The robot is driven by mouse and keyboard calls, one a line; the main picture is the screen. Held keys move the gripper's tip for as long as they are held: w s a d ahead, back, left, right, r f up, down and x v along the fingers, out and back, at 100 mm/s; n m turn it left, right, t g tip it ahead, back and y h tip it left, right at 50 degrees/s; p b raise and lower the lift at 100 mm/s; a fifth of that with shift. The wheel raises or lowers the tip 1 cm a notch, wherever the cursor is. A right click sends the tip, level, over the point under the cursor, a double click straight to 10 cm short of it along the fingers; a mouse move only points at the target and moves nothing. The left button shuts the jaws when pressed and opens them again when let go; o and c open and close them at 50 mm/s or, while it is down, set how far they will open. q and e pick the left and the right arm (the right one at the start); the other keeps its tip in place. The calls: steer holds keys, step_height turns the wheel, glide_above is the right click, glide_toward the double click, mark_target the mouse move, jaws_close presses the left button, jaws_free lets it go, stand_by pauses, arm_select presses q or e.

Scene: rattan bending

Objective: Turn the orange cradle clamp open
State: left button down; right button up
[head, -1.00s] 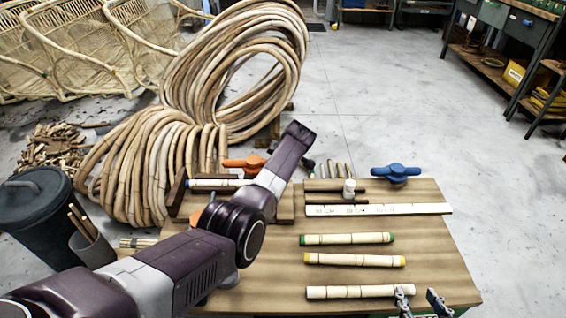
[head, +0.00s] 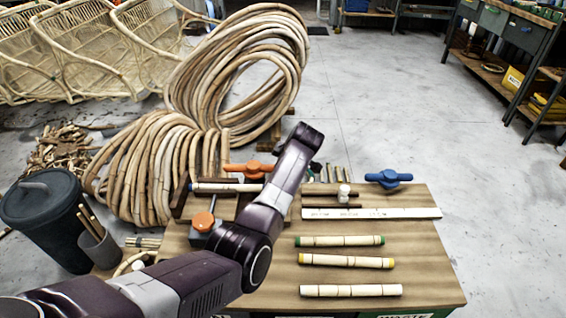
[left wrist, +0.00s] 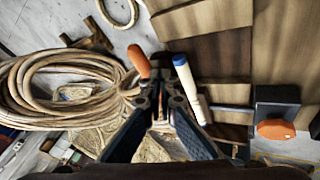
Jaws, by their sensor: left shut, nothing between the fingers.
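The orange cradle clamp (head: 250,169) is a winged handle at the back of the wooden bench, lying roughly crosswise. A pale rattan piece (head: 226,187) with a blue end lies just in front of it. My left arm crosses the bench and hides its gripper in the head view. In the left wrist view my left gripper (left wrist: 163,86) is shut and empty. One orange wing of the clamp (left wrist: 138,61) shows just left of its fingertips; the rest is hidden, and contact cannot be told. The blue-ended piece (left wrist: 191,88) lies right of the fingers. My right gripper is out of view.
A blue clamp handle (head: 388,178) stands at the back right. An orange knob (head: 203,221) sits left of my arm. A white strip (head: 372,213) and several rattan pieces lie on the right. Rattan coils (head: 240,75) and a dark bin (head: 45,215) border the bench.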

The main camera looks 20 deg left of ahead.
arm_select(q)
steer(key=shift+v, duration=1.45)
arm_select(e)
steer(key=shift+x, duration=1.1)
arm_select(q)
steer(key=shift+w+d, duration=0.1)
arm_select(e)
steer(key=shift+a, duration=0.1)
